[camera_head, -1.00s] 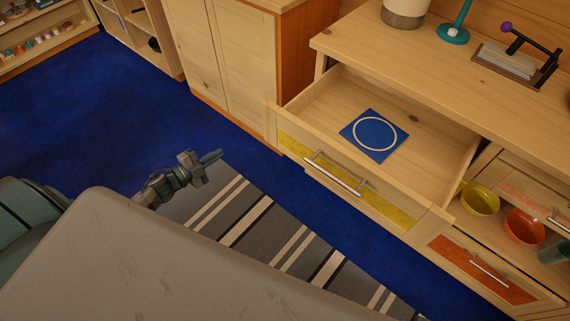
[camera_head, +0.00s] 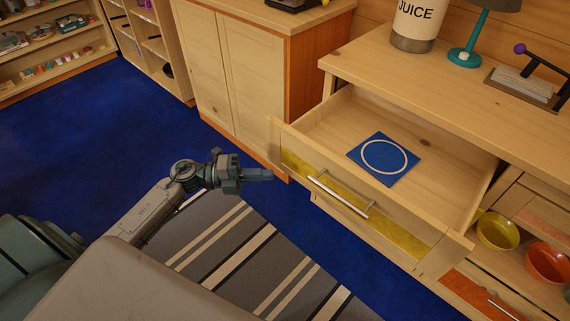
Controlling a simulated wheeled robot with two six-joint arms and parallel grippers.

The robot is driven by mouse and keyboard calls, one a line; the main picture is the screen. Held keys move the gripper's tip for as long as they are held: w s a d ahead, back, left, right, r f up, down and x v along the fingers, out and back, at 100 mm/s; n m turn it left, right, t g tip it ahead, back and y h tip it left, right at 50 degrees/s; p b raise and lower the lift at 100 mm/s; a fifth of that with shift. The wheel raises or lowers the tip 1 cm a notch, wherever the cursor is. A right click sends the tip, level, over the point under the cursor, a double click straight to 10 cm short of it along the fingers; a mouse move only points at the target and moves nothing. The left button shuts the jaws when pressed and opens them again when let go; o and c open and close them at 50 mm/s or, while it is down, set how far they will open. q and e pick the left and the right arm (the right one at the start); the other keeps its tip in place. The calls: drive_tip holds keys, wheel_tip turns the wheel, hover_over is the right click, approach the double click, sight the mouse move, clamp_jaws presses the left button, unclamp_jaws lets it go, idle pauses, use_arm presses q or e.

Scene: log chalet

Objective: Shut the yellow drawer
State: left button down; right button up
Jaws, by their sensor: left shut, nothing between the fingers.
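The yellow drawer (camera_head: 400,240) stands pulled out from the wooden cabinet, with a yellow front strip and a silver bar handle (camera_head: 340,194). Inside it lies a blue square card (camera_head: 366,157) with a pale ring. My left gripper (camera_head: 271,174) is shut and empty. It points right, close to the left end of the drawer front in the picture; a small gap shows between them, and I cannot tell its depth. My right gripper is not in view.
The cabinet top (camera_head: 430,85) holds a juice container (camera_head: 415,22), a teal lamp (camera_head: 465,57) and a hole-punch-like device (camera_head: 525,80). A yellow bowl (camera_head: 497,232) and an orange bowl (camera_head: 546,262) sit on the right shelf. A striped rug (camera_head: 250,260) lies below.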

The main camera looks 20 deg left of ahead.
sight(301, 165)
use_arm(q)
drive_tip(key=shift+w+d+p, duration=0.2)
drive_tip(key=shift+w+d, duration=0.8)
drive_tip(key=shift+w, duration=0.3)
drive_tip(key=shift+w+d+p, duration=0.15)
drive_tip(key=shift+w+d, duration=0.85)
drive_tip(key=shift+w, duration=0.3)
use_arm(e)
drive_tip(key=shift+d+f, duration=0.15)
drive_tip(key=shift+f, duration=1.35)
use_arm(q)
drive_tip(key=shift+w, duration=0.1)
